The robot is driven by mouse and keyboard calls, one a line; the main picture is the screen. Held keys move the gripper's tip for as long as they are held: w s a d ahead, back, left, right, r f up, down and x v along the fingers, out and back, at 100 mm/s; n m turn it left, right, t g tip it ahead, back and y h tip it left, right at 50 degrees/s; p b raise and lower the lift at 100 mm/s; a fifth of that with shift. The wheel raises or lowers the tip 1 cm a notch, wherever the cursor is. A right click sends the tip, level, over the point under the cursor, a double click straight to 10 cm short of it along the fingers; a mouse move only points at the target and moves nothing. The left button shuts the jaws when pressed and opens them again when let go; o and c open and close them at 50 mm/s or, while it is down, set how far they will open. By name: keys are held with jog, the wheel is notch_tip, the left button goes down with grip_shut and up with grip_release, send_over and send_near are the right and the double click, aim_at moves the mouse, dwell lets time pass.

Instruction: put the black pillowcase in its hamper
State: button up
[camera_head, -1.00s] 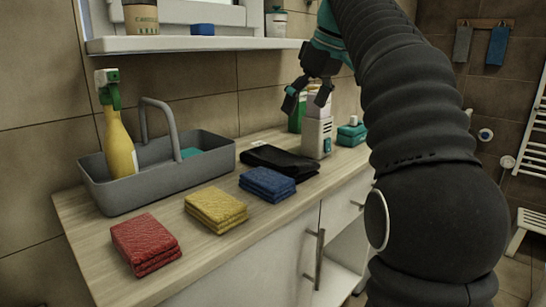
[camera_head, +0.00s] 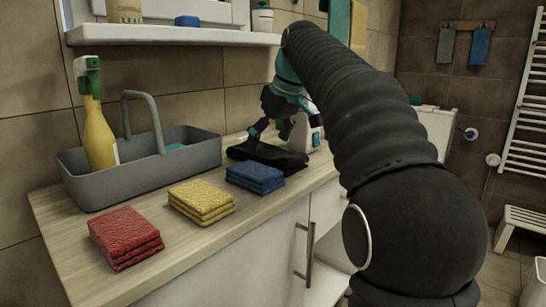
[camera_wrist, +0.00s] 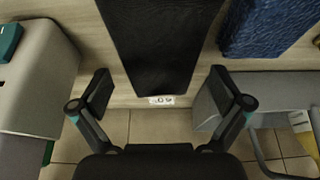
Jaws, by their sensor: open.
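The black pillowcase (camera_head: 268,154) lies folded on the wooden counter, beyond the blue folded cloth. In the wrist view the black pillowcase (camera_wrist: 150,45) fills the upper middle, with a small white label at its near edge. My gripper (camera_head: 270,132) is just above the pillowcase, pointing down. In the wrist view my gripper (camera_wrist: 159,90) has its fingers spread wide, one on each side of the pillowcase's width, with nothing held. I cannot tell whether a finger touches the cloth. No hamper can be made out.
Blue (camera_head: 255,177), yellow (camera_head: 201,201) and red (camera_head: 125,236) folded cloths line the counter's front. A grey caddy (camera_head: 85,188) with a yellow spray bottle (camera_head: 99,137) stands behind them. A pale dispenser (camera_head: 314,133) stands right of my gripper. A shelf (camera_head: 170,35) hangs above.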

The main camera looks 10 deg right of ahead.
jog(key=shift+x, duration=1)
jog(key=c, duration=1.3)
jog(key=shift+r, duration=0.2)
